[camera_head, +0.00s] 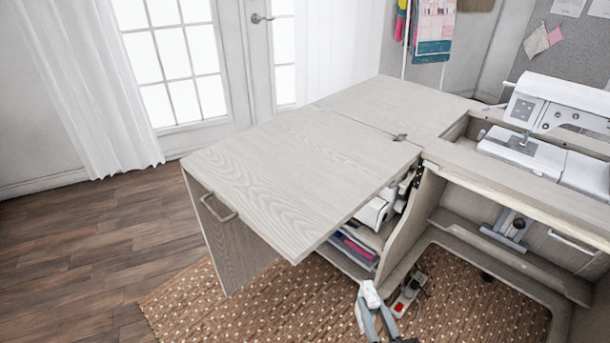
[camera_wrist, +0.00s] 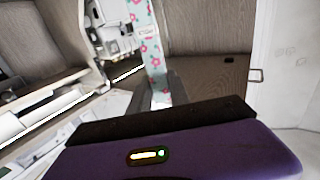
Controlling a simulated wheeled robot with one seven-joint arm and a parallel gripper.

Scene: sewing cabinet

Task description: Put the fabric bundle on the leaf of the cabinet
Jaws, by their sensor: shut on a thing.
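The cabinet's leaf (camera_head: 290,180) is a pale wood-grain panel, folded out flat to the left of the cabinet top, and its surface is bare. My gripper (camera_head: 372,312) is low at the bottom of the head view, in front of the leaf's near right edge and over the rug. It is shut on the fabric bundle (camera_head: 370,293), whose small pale end shows above the fingers. In the wrist view, the fabric bundle (camera_wrist: 153,55) is a narrow mint strip with pink flowers and a white label, rising from between my grey fingers (camera_wrist: 160,95).
A white sewing machine (camera_head: 555,105) sits in the cabinet at the right. Under the leaf are an open door with a handle (camera_head: 218,208) and shelves with colored items (camera_head: 355,248). A power strip (camera_head: 408,295) lies beside my gripper. The wood floor (camera_head: 80,250) is clear.

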